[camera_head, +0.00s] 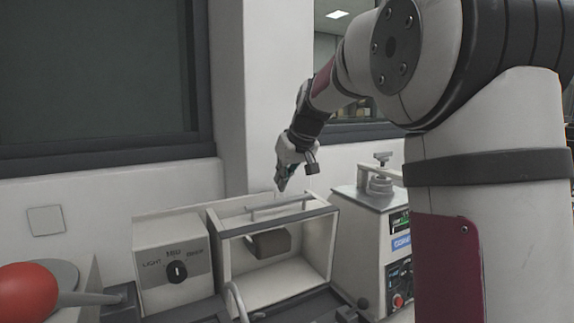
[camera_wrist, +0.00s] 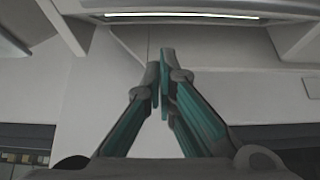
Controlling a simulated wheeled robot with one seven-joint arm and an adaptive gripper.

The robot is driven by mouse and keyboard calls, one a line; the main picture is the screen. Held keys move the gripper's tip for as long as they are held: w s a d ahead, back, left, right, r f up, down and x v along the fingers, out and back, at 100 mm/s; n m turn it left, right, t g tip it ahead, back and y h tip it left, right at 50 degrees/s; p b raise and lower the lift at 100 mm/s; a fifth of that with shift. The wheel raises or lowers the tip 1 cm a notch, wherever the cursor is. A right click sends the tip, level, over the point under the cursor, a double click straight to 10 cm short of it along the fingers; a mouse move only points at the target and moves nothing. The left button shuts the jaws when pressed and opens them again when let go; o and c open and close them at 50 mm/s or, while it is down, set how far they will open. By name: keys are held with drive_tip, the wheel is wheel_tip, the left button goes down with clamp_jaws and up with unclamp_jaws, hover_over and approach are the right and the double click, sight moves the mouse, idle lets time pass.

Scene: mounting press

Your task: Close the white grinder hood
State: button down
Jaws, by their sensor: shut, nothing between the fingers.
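The white grinder hood (camera_head: 226,262) is a box-like housing at the lower middle of the head view. My gripper (camera_head: 281,186) points down just above the top of the hood, near the bar; contact cannot be told. In the wrist view my gripper's fingertips (camera_wrist: 160,82) are together and empty. A pale bar with a bright strip crosses the top of that view.
A control box with a black dial (camera_head: 177,271) stands left of the hood. A red rounded part (camera_head: 27,291) is at the far left. A press-like machine (camera_head: 372,240) stands close on the right. The wall is close behind.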

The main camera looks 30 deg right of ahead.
sight(290, 209)
drive_tip(key=shift+s+r, duration=0.2)
drive_tip(key=shift+s, duration=0.8)
drive_tip(key=shift+s+f, duration=0.35)
drive_tip(key=shift+s, duration=0.4)
